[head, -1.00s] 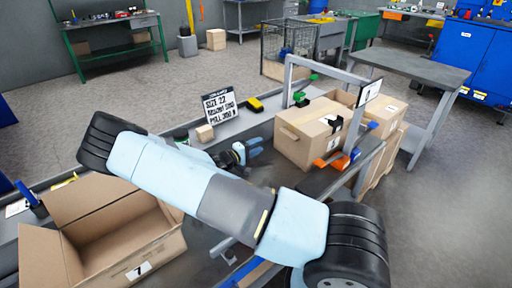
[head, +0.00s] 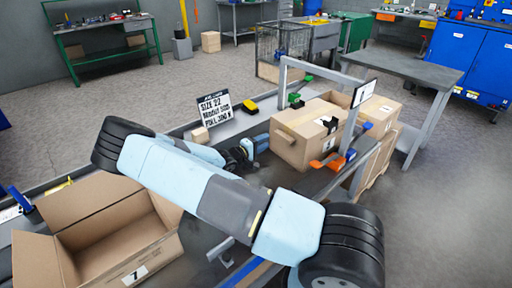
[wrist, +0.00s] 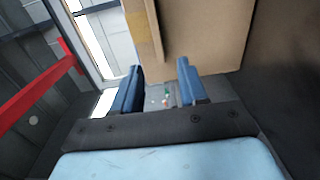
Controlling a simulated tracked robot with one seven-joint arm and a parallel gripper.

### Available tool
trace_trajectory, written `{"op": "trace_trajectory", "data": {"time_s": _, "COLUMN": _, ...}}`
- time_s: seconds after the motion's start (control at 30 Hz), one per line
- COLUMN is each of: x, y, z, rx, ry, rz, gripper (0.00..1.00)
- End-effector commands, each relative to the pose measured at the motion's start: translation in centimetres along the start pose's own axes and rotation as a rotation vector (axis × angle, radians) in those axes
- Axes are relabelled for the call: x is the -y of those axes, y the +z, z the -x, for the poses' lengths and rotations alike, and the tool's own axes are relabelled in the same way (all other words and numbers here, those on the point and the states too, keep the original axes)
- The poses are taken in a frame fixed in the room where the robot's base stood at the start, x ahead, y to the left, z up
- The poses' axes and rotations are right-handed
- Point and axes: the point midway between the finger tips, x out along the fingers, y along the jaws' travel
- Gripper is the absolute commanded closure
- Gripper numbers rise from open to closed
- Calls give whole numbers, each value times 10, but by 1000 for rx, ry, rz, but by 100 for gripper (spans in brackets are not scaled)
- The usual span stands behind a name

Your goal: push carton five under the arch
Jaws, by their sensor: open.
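A closed brown carton (head: 298,143) with a small number label, too small to read surely, stands on the bench line between the posts of a grey metal arch (head: 312,66). I take it for carton five. My gripper (head: 264,143) is just left of this carton, open, with its fingers pointing at the carton's left side. In the wrist view a brown carton face (wrist: 208,40) fills the top, just beyond my open gripper (wrist: 160,80). Nothing is between the fingers. I cannot tell whether the fingertips touch the carton.
An open carton (head: 95,240) marked 7 stands at front left. A small box (head: 200,135), a sign (head: 213,107) and a yellow-black item (head: 241,105) line the far edge. Another carton (head: 378,115) stands behind the arch. A red bar (wrist: 40,90) crosses the wrist view's left.

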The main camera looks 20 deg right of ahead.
Motion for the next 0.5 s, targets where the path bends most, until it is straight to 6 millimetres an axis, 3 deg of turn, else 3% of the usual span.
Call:
{"op": "trace_trajectory", "data": {"time_s": 0.3, "x": 0, "y": 0, "z": -50, "rx": 1, "ry": 2, "rz": 0, "gripper": 57}}
{"op": "trace_trajectory", "data": {"time_s": 0.5, "x": 0, "y": 0, "z": -68, "rx": -1, "ry": 1, "rz": 0, "gripper": 57}}
